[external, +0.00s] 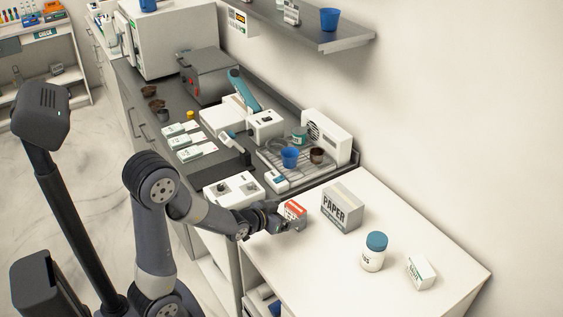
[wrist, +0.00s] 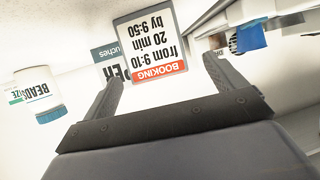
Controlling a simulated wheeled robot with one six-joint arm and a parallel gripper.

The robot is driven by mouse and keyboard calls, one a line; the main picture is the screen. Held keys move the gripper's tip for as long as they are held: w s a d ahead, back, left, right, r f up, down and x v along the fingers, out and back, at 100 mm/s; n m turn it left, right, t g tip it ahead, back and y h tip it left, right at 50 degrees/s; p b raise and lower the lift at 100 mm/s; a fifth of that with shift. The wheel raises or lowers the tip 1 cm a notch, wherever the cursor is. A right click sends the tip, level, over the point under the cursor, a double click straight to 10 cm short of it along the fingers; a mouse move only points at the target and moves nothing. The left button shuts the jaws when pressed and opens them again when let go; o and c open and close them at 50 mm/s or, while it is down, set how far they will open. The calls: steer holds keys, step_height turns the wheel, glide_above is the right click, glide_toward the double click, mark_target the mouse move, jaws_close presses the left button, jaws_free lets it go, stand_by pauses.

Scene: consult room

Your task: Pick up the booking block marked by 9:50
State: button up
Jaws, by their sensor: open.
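In the wrist view, which looks upside down, the block (wrist: 152,42) reads "BOOKING from 9:10 20 min by 9:50". My gripper (wrist: 163,68) is open, one finger on each side of the view, with the block just past the fingertips and nearer the left one. In the external view my gripper (external: 283,222) is right at the block and partly covers it. I cannot tell whether the fingers touch it.
A grey-white PAPER box (external: 341,208) stands close behind the block. A teal-lidded jar (external: 374,252) and a small white-green box (external: 421,272) stand further right. A white device with knobs (external: 233,189) is close left. The front counter is clear.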

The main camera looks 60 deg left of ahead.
mark_target(299, 210)
steer(key=shift+p+x, duration=0.7)
steer(key=shift+x, duration=2.6)
steer(key=shift+d+f, duration=0.1)
steer(key=shift+s, duration=0.1)
steer(key=shift+c, duration=0.5)
steer(key=c, duration=1)
